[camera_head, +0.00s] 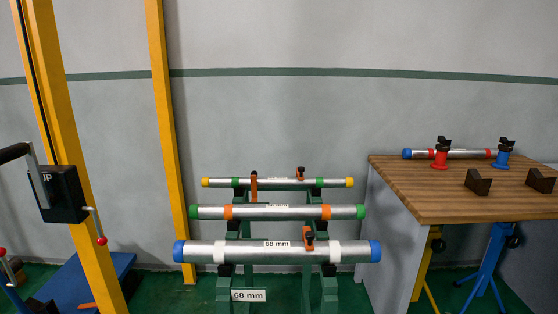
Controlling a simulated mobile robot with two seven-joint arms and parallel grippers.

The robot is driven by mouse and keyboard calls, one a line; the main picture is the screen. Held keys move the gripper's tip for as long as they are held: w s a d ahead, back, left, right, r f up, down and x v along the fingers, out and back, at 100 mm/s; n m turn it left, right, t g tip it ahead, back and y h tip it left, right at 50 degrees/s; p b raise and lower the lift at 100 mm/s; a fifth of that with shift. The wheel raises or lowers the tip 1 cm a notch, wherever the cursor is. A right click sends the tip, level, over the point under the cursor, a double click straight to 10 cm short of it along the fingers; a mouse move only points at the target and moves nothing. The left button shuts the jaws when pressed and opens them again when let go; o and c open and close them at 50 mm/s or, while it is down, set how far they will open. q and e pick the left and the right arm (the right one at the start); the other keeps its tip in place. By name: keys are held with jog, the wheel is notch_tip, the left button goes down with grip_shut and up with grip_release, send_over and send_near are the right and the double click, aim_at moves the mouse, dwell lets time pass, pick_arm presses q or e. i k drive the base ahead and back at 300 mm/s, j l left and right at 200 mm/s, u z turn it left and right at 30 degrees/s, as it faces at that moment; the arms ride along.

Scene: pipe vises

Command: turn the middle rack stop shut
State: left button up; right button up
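A green rack (314,290) holds three pipes, one behind another and stepped upward. The middle pipe (275,212) has green ends and orange bands. Neither of my grippers is in view.
A wooden table (440,205) at right bears a pipe (470,153), red and blue stands and dark V-blocks. Blue (489,262) and yellow stands are beneath. A yellow-post lift with a black crank box (62,194) is at left. Green floor shows between lift and rack.

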aim_at(253, 176)
jog(key=z, duration=1.4)
jog(key=i+j+z, duration=0.1)
jog(key=j+z, duration=0.2)
jog(key=j, duration=0.35)
